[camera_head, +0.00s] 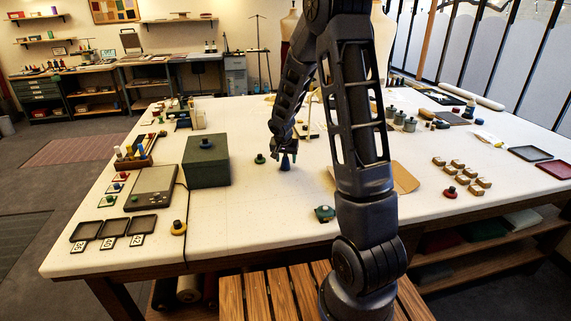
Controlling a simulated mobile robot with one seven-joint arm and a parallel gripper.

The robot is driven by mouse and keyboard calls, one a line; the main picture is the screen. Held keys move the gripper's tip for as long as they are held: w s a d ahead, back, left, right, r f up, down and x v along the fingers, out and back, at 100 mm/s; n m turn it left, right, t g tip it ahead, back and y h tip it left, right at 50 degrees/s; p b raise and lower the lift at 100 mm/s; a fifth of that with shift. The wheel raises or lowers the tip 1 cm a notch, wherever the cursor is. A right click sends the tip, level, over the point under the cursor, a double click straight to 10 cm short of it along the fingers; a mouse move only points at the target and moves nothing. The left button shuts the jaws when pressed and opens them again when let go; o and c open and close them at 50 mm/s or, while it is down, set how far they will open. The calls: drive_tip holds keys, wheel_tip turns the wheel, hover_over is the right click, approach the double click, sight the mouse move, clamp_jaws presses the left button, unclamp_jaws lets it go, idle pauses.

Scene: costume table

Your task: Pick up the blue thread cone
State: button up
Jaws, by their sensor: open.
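The blue thread cone (285,163) stands upright on the cream table, near the middle of the picture. My gripper (285,152) is directly above it, pointing down, with its fingers at about the height of the cone's top. The gripper is open. The cone's upper part is partly hidden by the fingers, and I cannot tell whether they touch it.
A green box (206,167) stands left of the cone, and a small green knobbed piece (260,158) sits close beside it. A teal item (324,213) lies nearer the front edge.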

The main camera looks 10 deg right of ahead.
drive_tip(key=shift+f, duration=0.15)
drive_tip(key=c, duration=1)
